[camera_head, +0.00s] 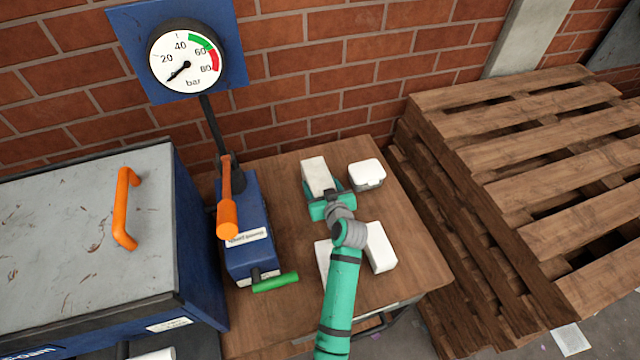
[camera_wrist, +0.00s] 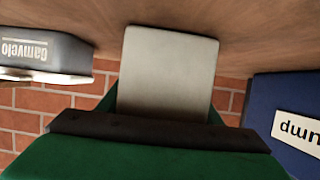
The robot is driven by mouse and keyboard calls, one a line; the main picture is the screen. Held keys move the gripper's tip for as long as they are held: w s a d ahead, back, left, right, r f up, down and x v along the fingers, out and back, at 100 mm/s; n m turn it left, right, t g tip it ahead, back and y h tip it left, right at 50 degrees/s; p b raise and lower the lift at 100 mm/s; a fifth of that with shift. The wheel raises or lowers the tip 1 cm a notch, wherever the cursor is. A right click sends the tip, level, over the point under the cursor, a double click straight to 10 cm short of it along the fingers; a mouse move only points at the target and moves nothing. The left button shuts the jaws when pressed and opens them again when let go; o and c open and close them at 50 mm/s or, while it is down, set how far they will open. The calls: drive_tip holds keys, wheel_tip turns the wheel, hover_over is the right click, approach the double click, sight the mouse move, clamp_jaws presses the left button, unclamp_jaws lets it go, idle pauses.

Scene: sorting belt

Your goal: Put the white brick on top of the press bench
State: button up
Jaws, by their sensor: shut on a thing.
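The white brick (camera_head: 317,174) is between the fingers of my teal gripper (camera_head: 327,196), over the far middle of the wooden bench top (camera_head: 283,200), which I take to be the press bench. In the wrist view the pale brick (camera_wrist: 168,72) stands out beyond the dark gripper edge, with brown wood behind its far end. My gripper is shut on it; the fingertips are partly hidden. I cannot tell whether the brick touches the wood.
A small white lidded box (camera_head: 367,174) stands just right of the brick. A blue pump (camera_head: 248,255) with an orange lever is to the left. White blocks (camera_head: 380,248) lie nearer, beside my arm. Pallets (camera_head: 520,150) are stacked on the right; a blue cabinet (camera_head: 90,235) stands left.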

drive_tip(key=o, duration=1.3)
drive_tip(key=shift+f, duration=0.1)
drive_tip(key=v, duration=1.2)
